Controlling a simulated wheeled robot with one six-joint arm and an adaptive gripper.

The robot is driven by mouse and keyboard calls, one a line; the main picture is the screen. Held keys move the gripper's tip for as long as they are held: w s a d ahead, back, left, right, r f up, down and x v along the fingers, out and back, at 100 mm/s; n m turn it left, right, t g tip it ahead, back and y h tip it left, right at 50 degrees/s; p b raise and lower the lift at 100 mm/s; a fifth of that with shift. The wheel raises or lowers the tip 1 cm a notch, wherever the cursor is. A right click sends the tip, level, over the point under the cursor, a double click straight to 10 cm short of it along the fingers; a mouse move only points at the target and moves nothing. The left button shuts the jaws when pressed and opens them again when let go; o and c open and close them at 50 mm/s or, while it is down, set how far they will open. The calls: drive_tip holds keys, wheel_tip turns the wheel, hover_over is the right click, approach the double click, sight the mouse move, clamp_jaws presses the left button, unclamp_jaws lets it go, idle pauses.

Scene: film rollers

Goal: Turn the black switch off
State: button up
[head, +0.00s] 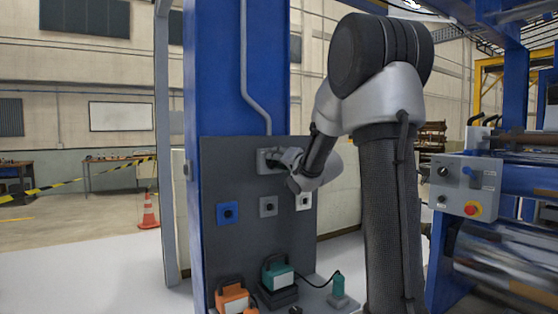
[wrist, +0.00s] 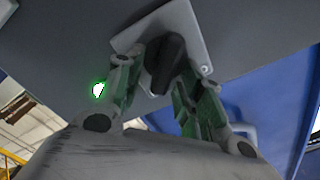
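The black switch (wrist: 165,65) is a dark rotary handle on a light grey plate (wrist: 196,35). In the wrist view the handle stands at an angle to the plate's edges. My gripper (wrist: 160,72) has its green-lined fingers on either side of the handle, close to it; whether both touch it is unclear. In the head view my gripper (head: 276,160) is at the grey plate (head: 263,167) high on the dark panel (head: 240,160) and hides most of the switch.
A green light (wrist: 98,90) glows in the wrist view. Below are a blue switch (head: 227,213), a grey switch (head: 268,206) and a white switch (head: 303,201). An orange device (head: 232,299) and a teal device (head: 277,275) stand underneath. A control box (head: 465,187) is right.

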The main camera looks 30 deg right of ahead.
clamp_jaws()
drive_tip(key=shift+n, duration=0.3)
drive_tip(key=n, duration=0.4)
drive_tip(key=shift+a+r, duration=0.25)
drive_tip(key=shift+a, duration=0.05)
drive_tip(key=n, duration=0.4)
drive_tip(key=shift+a+n, duration=0.35)
drive_tip(key=shift+n, duration=0.05)
drive_tip(key=n, duration=0.4)
drive_tip(key=shift+a, duration=0.3)
drive_tip(key=shift+a+f+n, duration=0.1)
drive_tip(key=shift+a+n, duration=0.05)
drive_tip(key=shift+n, duration=0.95)
drive_tip(key=shift+a+f+n, duration=0.1)
drive_tip(key=shift+n, duration=1)
